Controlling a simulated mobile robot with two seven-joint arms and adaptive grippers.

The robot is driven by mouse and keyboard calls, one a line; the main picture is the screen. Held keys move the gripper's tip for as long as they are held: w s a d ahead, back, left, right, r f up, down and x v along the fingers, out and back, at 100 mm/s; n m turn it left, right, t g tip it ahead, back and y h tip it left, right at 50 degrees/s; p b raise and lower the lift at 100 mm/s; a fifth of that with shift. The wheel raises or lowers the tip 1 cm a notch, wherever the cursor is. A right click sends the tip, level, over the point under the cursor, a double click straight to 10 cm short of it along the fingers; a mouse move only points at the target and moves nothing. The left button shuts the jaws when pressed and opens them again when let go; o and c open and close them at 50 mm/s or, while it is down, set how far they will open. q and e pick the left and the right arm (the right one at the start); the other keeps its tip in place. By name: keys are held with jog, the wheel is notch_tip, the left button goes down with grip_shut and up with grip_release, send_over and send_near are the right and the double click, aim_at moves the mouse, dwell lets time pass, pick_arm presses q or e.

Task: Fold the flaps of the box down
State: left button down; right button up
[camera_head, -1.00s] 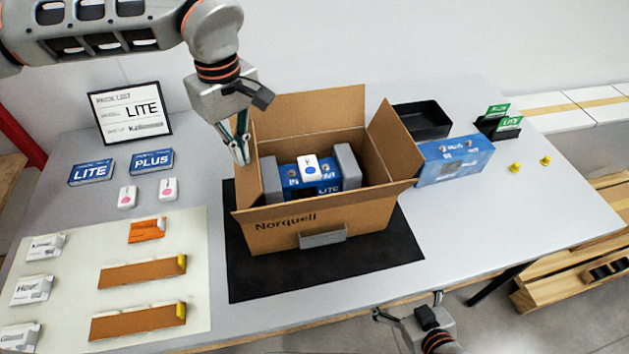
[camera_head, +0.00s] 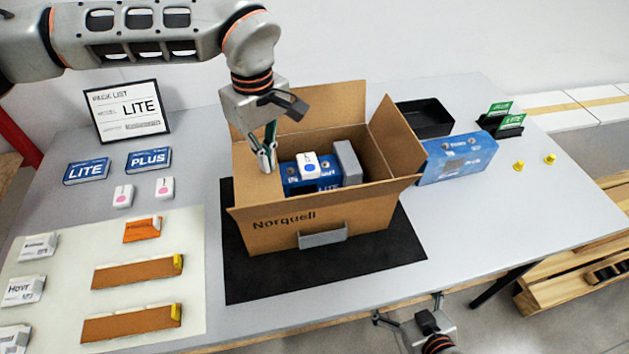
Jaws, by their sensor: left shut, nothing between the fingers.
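The open brown box (camera_head: 280,237), marked Norquell, stands on a black mat (camera_head: 250,285). Its left flap (camera_head: 256,188) leans inward over the left side of the opening. The back flap (camera_head: 340,100) stands up, and the right flap (camera_head: 393,130) stands up, leaning outward. I cannot make out how the front flap lies. Inside are a blue LITE box, a white device (camera_head: 308,166) and a grey block (camera_head: 347,162). My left gripper (camera_head: 267,165) is shut and empty, its fingertips at the left flap. My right gripper (camera_head: 407,308) is open and empty beyond the table's front edge.
A blue carton (camera_head: 455,160) stands close to the box's right side, with a black tray (camera_head: 426,118) behind it. A pack list sign (camera_head: 127,112), small boxes and a pale mat (camera_head: 60,220) with several parts are at left. The right front tabletop is clear.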

pick_arm(q)
jog(key=shift+f, duration=0.55)
dwell(0.9)
jog(key=shift+r, duration=0.1)
notch_tip(320, 180, up, 6)
jog(key=p, duration=0.4)
jog(key=shift+r, duration=0.25)
jog(key=shift+r+p, duration=0.4)
jog(key=shift+p, duration=0.1)
